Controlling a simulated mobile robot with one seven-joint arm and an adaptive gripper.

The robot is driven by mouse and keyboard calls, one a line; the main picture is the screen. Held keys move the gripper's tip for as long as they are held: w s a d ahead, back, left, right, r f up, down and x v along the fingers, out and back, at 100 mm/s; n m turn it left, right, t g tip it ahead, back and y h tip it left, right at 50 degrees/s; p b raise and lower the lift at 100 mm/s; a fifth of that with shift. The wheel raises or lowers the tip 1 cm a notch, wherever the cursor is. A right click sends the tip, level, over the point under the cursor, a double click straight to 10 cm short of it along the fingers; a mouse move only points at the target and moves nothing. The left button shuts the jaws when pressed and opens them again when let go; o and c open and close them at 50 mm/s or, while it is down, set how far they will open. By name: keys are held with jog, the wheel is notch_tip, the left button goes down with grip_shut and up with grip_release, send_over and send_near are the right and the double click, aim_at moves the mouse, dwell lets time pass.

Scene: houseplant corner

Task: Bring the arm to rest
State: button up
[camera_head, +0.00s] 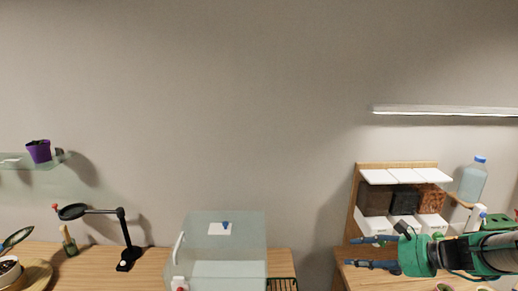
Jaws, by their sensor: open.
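My gripper (376,252) is at the lower right, at the end of my arm, which reaches in from the right edge. Its two dark blue fingers point left and are spread apart with nothing between them. It is in front of the right wooden table and the wooden shelf unit (351,205). I cannot tell its exact height above the tabletop.
A clear box (243,250) stands on the left table (90,265), near a black stand (123,235). A purple pot (39,151) sits on a glass wall shelf (30,176). A blue-capped bottle (473,180) stands at the right. A gap separates the tables.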

jog(key=s+a+r+n+g+h, duration=0.2)
jog(key=s+a+n+g+h, duration=0.15)
jog(key=s+a+n, duration=0.75)
jog(key=s+d+r+n+h, duration=0.1)
jog(key=s+n+h, duration=0.1)
jog(key=s, duration=0.4)
jog(key=s+d+r+n+t+h, duration=0.1)
jog(key=s+r+n+h, duration=0.1)
jog(key=s, duration=0.5)
jog(key=shift+s+d+r+n+h, duration=0.25)
jog(key=shift+d+n+h, duration=0.15)
jog(key=shift+n+h, duration=0.3)
jog(key=shift+c, duration=0.2)
dwell(1.3)
